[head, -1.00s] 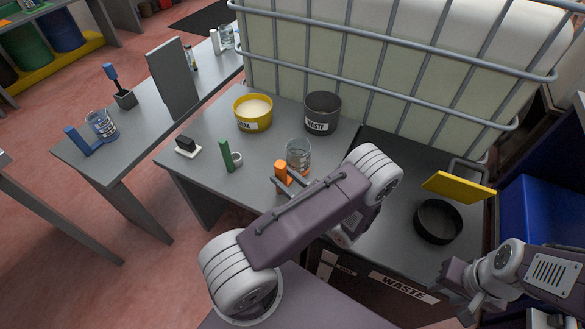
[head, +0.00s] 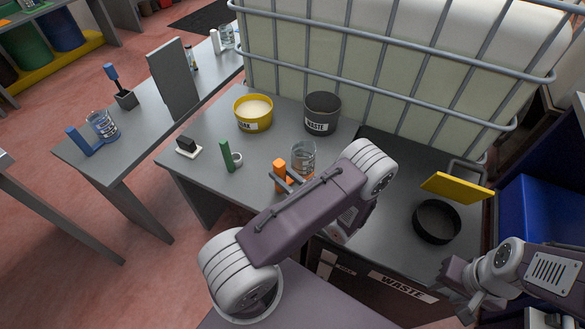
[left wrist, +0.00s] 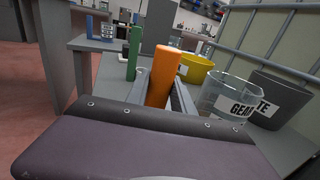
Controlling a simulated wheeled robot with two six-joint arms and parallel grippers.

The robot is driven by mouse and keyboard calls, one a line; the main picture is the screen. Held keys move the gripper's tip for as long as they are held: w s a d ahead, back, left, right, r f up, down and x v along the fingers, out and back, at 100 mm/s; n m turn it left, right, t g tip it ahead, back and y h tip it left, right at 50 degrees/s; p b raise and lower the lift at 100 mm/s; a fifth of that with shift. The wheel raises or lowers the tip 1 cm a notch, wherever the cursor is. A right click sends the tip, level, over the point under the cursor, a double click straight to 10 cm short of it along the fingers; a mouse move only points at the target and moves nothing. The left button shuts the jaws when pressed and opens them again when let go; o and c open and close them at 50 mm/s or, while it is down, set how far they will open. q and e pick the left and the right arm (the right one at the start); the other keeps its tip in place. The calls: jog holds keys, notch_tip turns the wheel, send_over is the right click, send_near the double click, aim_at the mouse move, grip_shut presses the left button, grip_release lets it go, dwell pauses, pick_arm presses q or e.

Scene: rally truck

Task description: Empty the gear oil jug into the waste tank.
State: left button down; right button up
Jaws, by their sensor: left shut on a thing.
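The gear oil jug is a clear vessel (head: 303,158) with an orange handle (head: 279,174). In the left wrist view its label reads "GEAR" (left wrist: 238,108), and the orange handle stands between my fingers. My left gripper (head: 287,182) is shut on that handle. The jug looks upright; I cannot tell whether it is clear of the table. The waste tank (head: 403,287) is a dark box with a "WASTE" label on its front. A black round rim (head: 437,221) stands on top beside a raised yellow flap (head: 457,187). My right gripper (head: 472,292) is at the lower right, its jaws unclear.
A dark pot labelled "WASTE" (head: 322,113) and a yellow bowl (head: 253,112) of pale content stand behind the jug. A green-handled thing (head: 228,157) is to its left. A caged pale tank (head: 390,75) bounds the back. Dark top surface lies right of my arm.

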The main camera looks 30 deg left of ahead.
aim_at(284, 165)
pick_arm(q)
jog(key=shift+r+p, duration=2.15)
jog(key=shift+r, duration=0.55)
jog(key=shift+w+d+t, duration=0.2)
jog(key=shift+d+t, duration=0.1)
jog(key=shift+d, duration=0.1)
jog(key=d+r+m+t+h, duration=0.2)
jog(key=d+m+t, duration=0.1)
jog(key=d, duration=0.4)
jog(key=d+r+m+t+h, duration=0.1)
jog(key=d+m+t+h, duration=0.1)
jog(key=d+t, duration=0.3)
notch_tip(284, 165, up, 8)
jog(key=g+p, duration=0.1)
jog(key=p, duration=1.1)
jog(key=shift+d+r+g+y+p, duration=0.2)
jog(key=shift+d+g+y+p, duration=0.1)
jog(key=shift+d, duration=0.1)
